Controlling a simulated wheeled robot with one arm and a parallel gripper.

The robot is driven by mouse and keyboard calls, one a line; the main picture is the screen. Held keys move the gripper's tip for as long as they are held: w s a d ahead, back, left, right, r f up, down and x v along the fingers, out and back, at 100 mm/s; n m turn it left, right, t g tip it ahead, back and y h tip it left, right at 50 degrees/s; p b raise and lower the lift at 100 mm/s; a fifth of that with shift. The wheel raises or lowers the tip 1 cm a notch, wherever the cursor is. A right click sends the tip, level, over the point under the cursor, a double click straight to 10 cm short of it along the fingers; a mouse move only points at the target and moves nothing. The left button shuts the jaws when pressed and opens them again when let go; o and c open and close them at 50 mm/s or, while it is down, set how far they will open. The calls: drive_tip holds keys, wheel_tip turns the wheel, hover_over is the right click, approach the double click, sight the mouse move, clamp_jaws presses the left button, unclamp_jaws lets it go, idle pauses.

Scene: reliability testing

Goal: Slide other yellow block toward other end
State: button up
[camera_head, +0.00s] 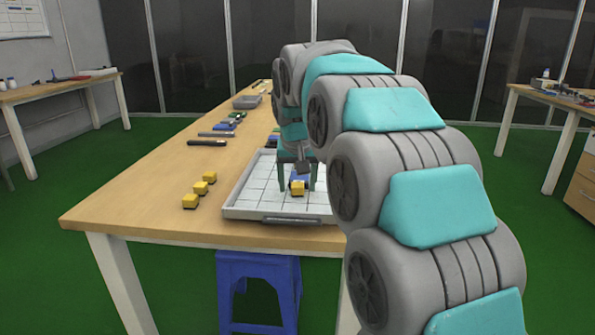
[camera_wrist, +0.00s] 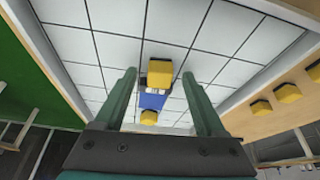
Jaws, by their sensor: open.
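In the head view, a yellow block (camera_head: 297,188) with a dark part sits in the white gridded tray (camera_head: 245,196), with a blue piece (camera_head: 299,178) just behind it. The wrist view shows two yellow blocks in line, a larger-looking one (camera_wrist: 162,73) and a smaller-looking one (camera_wrist: 149,117), with the blue piece (camera_wrist: 152,100) between them. The second yellow block is hidden in the head view. My gripper (camera_head: 305,186) points down over the tray and is open. In the wrist view its fingers (camera_wrist: 159,76) stand on either side of the row; I see no clear contact.
Several more yellow blocks (camera_head: 200,188) lie in a row on the wooden table (camera_head: 140,205), left of the tray. Dark tools (camera_head: 207,143) and a grey bin (camera_head: 247,102) lie farther back. A metal handle (camera_head: 291,220) is on the tray's near edge. A blue stool (camera_head: 258,270) stands below.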

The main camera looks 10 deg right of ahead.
drive_tip(key=shift+f, duration=0.15)
drive_tip(key=shift+c, duration=0.4)
clamp_jaws()
drive_tip(key=shift+o, duration=0.4)
unclamp_jaws()
